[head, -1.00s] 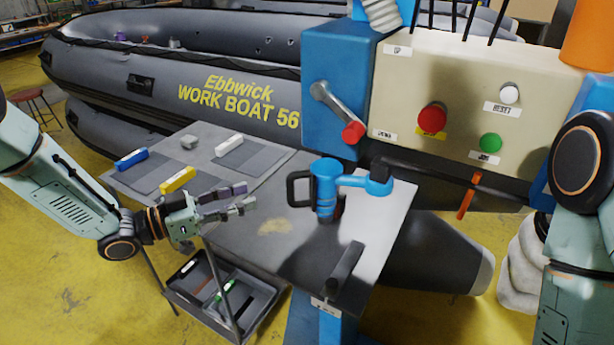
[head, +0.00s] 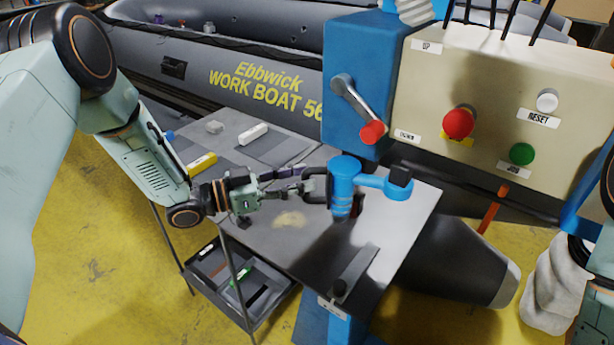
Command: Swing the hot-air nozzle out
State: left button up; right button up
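The blue hot-air nozzle (head: 342,190) stands upright over the grey metal table, with a blue arm running right to a round blue pivot (head: 398,187). A black loop handle (head: 309,190) sticks out from its left side. My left gripper (head: 303,181) is just left of the nozzle with its fingers pointing right. The fingers are apart, with their tips at the black handle. I cannot tell whether they touch it. My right gripper is out of view; only part of my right arm shows at the right edge.
A beige control panel (head: 493,75) with red, green and white buttons stands behind. A red-knobbed lever (head: 358,111) is on the blue housing. A dark bar (head: 354,272) lies at the table (head: 265,235) front. A tray (head: 204,269) hangs below; a grey boat (head: 240,60) lies behind.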

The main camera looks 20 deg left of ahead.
pick_arm(q)
jog(key=shift+w+d+r, duration=0.1)
jog(key=shift+w+d, duration=0.1)
jog(key=shift+d, duration=0.3)
jog(key=shift+w+d, duration=0.15)
jog(key=shift+d, duration=0.3)
jog(key=shift+a, duration=0.4)
jog(key=shift+w+d, duration=0.15)
jog(key=shift+d, duration=0.3)
jog(key=c, duration=0.4)
jog(key=shift+a, duration=0.2)
grip_shut()
jog(key=shift+w, duration=0.1)
